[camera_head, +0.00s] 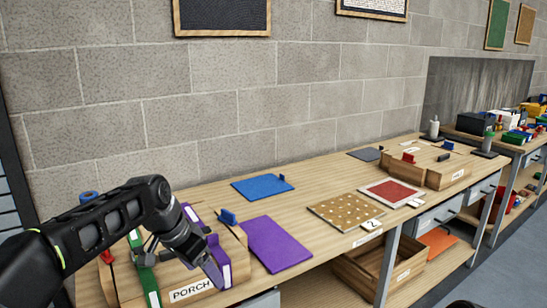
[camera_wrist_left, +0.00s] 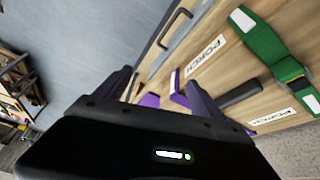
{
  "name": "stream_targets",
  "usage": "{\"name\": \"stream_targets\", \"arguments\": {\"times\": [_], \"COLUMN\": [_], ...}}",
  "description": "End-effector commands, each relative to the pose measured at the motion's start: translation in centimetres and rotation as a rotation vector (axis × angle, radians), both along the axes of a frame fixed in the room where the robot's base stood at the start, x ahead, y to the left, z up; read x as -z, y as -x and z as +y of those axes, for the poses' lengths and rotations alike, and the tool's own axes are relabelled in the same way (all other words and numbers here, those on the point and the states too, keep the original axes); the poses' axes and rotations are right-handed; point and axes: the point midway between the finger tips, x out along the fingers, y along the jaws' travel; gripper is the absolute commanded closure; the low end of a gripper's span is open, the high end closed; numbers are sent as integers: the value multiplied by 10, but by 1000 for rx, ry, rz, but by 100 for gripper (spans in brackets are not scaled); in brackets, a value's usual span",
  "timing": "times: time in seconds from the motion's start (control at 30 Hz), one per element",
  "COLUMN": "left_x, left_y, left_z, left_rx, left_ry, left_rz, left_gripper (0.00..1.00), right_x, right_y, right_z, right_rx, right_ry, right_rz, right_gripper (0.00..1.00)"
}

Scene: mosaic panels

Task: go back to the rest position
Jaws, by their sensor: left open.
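My left arm comes in from the left in the head view, bent downward. Its gripper (camera_head: 208,262) is over the front of the wooden box labelled PORCH (camera_head: 190,291), close to a purple piece with a white label (camera_head: 222,262). In the left wrist view the two dark fingers of the left gripper (camera_wrist_left: 157,80) are spread apart. Purple parts (camera_wrist_left: 178,87) show near and between them; I cannot tell whether they touch.
A green piece (camera_head: 145,270) lies on the box at left. A purple panel (camera_head: 275,244), a blue panel (camera_head: 262,187), a dotted panel (camera_head: 347,212) and a red panel (camera_head: 391,192) lie along the bench (camera_head: 325,184). A block wall stands behind.

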Motion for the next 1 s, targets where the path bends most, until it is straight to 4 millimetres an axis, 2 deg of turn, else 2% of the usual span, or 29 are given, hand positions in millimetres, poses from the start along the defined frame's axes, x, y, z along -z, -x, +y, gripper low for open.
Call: {"name": "stream_targets", "arguments": {"times": [0.17,0.27,0.37,0.47,0.53,0.67,0.7,0.77,0.8,0.9,1.0], "left_x": [41,74,113,161,203,294,320,355,375,411,429], "left_y": [-2,-1,3,14,28,79,100,135,160,222,273], "left_z": [-9,-15,-23,-32,-39,-56,-60,-67,-71,-80,-85], "left_rx": [-30,-56,-89,-134,-177,-291,-333,-397,-443,-548,-636], "left_ry": [17,31,49,71,92,137,151,171,182,206,219], "left_rz": [28,51,78,114,148,232,258,300,327,387,431], "left_gripper": [22,22,22,22,22,22,22,22,22,22,22], "right_x": [0,0,0,0,0,0,0,0,0,0,0], "right_y": [1,1,1,1,1,1,1,1,1,1,1], "right_z": [0,0,0,0,0,0,0,0,0,0,0], "right_rx": [0,-1,-1,0,0,0,0,0,0,0,0], "right_ry": [0,0,0,0,0,0,0,0,0,0,0], "right_rz": [1,2,2,1,1,1,1,1,1,1,1], "right_gripper": [100,100,100,100,100,100,100,100,100,100,100]}}
